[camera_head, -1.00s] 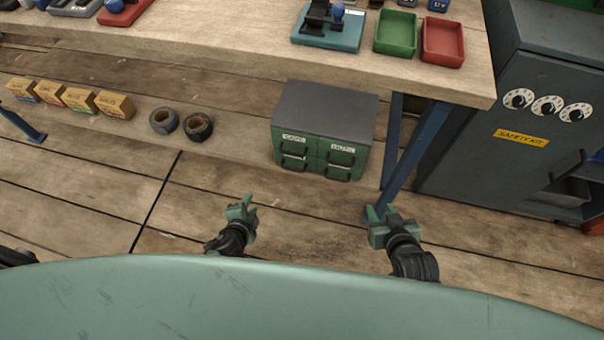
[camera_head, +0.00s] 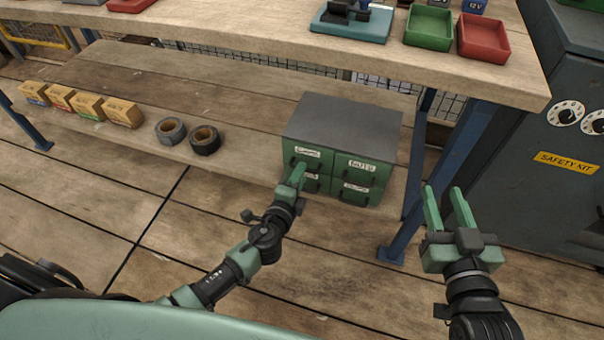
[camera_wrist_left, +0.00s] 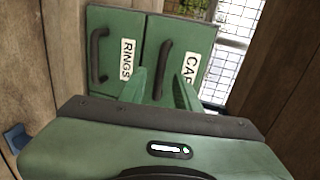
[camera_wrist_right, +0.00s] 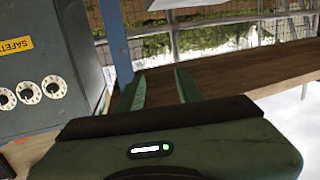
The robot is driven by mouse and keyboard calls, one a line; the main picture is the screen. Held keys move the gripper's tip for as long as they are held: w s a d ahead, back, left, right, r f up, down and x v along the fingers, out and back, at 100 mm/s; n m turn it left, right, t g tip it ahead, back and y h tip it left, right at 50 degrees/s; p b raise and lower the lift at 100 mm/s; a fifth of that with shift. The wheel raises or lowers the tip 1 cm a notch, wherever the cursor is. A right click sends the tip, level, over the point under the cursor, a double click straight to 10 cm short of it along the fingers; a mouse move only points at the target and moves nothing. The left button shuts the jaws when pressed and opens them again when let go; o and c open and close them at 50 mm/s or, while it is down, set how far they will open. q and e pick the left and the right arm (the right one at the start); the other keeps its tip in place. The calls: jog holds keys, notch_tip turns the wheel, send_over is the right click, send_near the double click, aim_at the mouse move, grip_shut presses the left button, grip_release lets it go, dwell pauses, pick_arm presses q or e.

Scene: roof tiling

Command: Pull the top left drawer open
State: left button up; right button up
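The small green drawer cabinet with a grey top (camera_head: 345,122) stands on the lower shelf. Its top left drawer (camera_head: 318,161) is shut. In the left wrist view this drawer, with a label starting "CA" (camera_wrist_left: 189,62), appears turned sideways, and its dark handle (camera_wrist_left: 164,65) lies ahead between my fingers. My left gripper (camera_head: 297,173) is open at the drawer's front; I cannot tell whether it touches the handle. The RINGS drawer (camera_wrist_left: 124,70) lies beside it. My right gripper (camera_head: 446,190) is open and empty, right of the cabinet, in front of the bench leg.
The workbench top (camera_head: 250,38) overhangs the cabinet. A blue bench leg (camera_head: 440,165) stands right of it, then a grey safety kit cabinet (camera_head: 545,190). Tape rolls (camera_head: 205,140) and several cardboard boxes (camera_head: 90,106) sit left on the shelf. The floor in front is clear.

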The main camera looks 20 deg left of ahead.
pick_arm(q)
jog(key=shift+x, duration=0.9)
grip_shut()
dwell(0.8)
